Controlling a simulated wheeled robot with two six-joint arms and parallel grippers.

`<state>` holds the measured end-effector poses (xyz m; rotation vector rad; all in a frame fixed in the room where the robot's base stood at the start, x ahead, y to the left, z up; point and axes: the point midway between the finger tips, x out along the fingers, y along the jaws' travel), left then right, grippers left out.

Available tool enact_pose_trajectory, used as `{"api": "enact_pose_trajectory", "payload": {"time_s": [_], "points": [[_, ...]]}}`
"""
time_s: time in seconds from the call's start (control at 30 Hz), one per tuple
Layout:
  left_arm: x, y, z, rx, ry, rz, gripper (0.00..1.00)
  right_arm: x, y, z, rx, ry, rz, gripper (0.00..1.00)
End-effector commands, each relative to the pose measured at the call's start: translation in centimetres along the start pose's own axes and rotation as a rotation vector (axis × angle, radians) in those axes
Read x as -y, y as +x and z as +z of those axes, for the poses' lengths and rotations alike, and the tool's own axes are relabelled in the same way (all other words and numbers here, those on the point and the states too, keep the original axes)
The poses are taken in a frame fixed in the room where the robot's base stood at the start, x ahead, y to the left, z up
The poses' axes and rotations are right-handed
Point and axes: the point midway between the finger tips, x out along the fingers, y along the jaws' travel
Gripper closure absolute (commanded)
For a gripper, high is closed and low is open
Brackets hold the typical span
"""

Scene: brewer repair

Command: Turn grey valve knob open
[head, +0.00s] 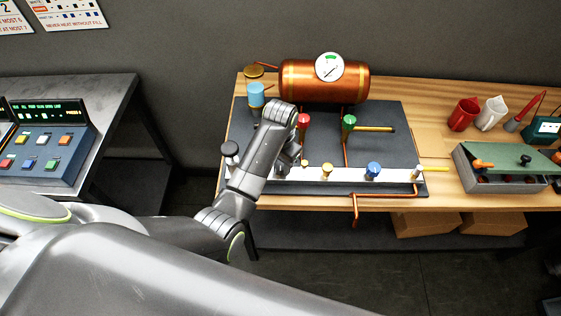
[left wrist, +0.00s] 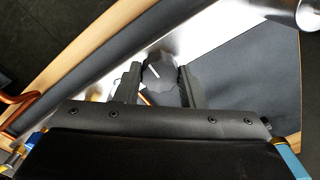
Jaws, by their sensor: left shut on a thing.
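The grey valve knob (left wrist: 159,66) shows in the left wrist view as a dark, scalloped knob with a white pointer line, on the bright metal strip. My left gripper (left wrist: 158,79) has one finger on each side of it and is shut on it. The pointer line runs slantwise in that view. In the head view my left gripper (head: 289,158) reaches down to the white strip (head: 345,174) at the front of the dark panel, and my arm hides the grey knob. My right gripper is not in view.
Beside the gripper are a yellow knob (head: 327,168), a blue knob (head: 373,169), a red knob (head: 303,120) and a green valve (head: 349,122). A copper boiler (head: 300,82) with a gauge stands behind. A toolbox (head: 505,166) sits at right.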

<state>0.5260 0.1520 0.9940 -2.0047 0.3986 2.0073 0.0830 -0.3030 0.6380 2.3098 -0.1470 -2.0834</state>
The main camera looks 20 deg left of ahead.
Motion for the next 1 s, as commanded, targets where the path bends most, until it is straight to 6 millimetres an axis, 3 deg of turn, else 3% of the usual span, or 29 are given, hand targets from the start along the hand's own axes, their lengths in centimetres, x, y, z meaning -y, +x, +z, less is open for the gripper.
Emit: {"api": "enact_pose_trajectory", "payload": {"time_s": [0.37, 1.0], "points": [[-0.01, -0.04, -0.09, -0.004, -0.1, 0.0, 0.87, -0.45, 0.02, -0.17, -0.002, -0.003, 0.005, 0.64], [-0.01, -0.08, -0.15, -0.006, -0.669, 0.001, 0.87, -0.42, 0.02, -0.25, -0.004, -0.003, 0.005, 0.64]]}}
